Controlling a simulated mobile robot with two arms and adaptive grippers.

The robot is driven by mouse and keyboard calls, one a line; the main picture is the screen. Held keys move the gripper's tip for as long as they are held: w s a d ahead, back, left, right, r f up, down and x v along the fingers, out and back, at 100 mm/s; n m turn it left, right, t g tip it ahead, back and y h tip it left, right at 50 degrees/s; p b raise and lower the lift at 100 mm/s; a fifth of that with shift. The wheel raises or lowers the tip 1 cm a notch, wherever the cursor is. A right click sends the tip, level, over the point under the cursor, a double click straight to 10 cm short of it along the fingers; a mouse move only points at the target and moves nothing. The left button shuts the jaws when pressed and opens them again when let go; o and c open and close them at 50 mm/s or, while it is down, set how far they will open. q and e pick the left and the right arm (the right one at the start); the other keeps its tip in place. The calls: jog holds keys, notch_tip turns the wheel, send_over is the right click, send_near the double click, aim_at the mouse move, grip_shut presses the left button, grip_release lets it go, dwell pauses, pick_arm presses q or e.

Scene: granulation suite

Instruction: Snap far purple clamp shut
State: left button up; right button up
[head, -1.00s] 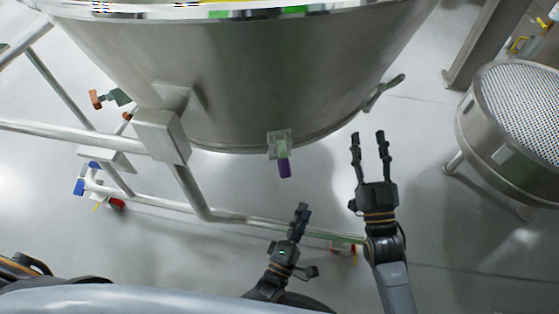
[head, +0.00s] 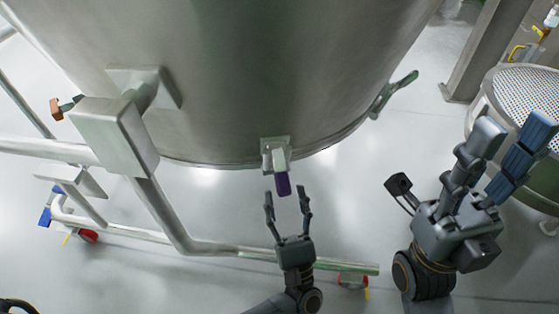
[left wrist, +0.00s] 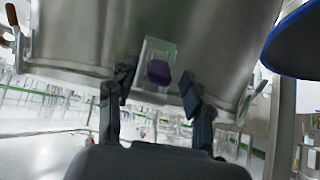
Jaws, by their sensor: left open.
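The purple clamp (head: 283,184) is a small purple handle on a metal bracket (head: 276,154) at the lower rim of the large steel vessel (head: 250,80). The handle hangs downward. My left gripper (head: 288,197) is open, with its fingertips just below and either side of the handle in the head view. In the left wrist view the purple handle (left wrist: 158,72) shows between and beyond the two spread fingers (left wrist: 158,88). I see no contact. My right gripper (head: 508,130) is raised at the right, away from the clamp, with its blue-padded fingers apart and nothing between them.
A steel frame with a square block (head: 115,135) and a horizontal pipe (head: 310,260) lies left of and below the clamp. An orange-handled clamp (head: 57,108) and a green-grey lever (head: 394,92) are on the vessel's sides. A perforated round sieve (head: 530,90) stands right.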

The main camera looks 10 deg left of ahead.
aim_at(281, 172)
pick_arm(q)
jog(key=x, duration=0.8)
jog(key=shift+c, duration=0.4)
grip_shut()
